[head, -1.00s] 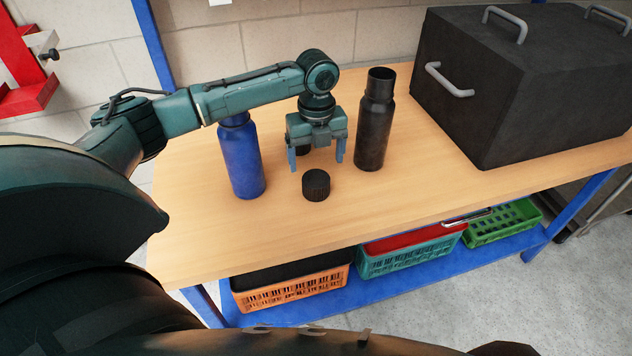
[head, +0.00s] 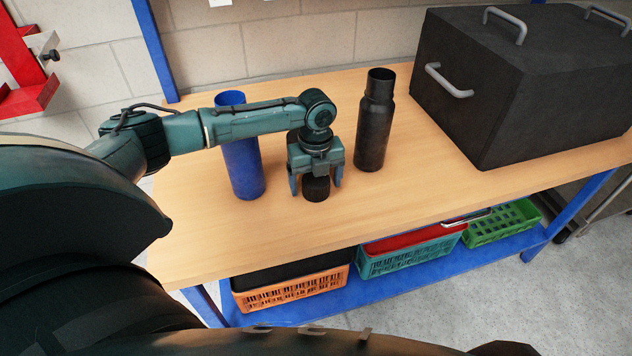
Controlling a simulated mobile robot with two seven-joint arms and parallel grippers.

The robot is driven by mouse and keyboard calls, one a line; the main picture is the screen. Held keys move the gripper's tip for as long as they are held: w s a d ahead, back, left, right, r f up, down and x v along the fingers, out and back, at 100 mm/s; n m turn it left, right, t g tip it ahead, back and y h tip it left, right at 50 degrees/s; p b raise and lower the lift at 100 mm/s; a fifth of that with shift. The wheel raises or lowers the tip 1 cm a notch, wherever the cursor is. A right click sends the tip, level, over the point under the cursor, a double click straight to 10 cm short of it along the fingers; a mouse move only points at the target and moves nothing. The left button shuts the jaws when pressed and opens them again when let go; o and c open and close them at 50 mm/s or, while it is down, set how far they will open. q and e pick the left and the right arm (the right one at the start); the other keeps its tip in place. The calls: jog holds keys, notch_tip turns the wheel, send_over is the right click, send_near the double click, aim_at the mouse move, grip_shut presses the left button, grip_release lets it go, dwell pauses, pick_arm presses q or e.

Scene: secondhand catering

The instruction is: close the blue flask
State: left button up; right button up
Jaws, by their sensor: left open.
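The blue flask (head: 244,170) stands upright on the wooden table. My left forearm crosses in front of its upper part; its blue top shows above the arm with no cap on it. A black round cap (head: 316,190) lies on the table to the right of the flask. My left gripper (head: 316,185) points down over this cap, open, with one finger on each side of it. I cannot tell whether the fingers touch it. My right gripper is not in view.
A black flask (head: 374,130) with an uncapped top stands just right of my left gripper. A large black box (head: 530,90) with grey handles fills the table's right. The front of the table (head: 240,235) is clear. Crates (head: 292,291) sit on the shelf below.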

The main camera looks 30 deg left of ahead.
aim_at(316, 179)
pick_arm(q)
jog(key=shift+c, duration=0.3)
jog(key=c, duration=1)
notch_tip(316, 179, up, 10)
jog(key=shift+r, duration=0.1)
dwell(0.3)
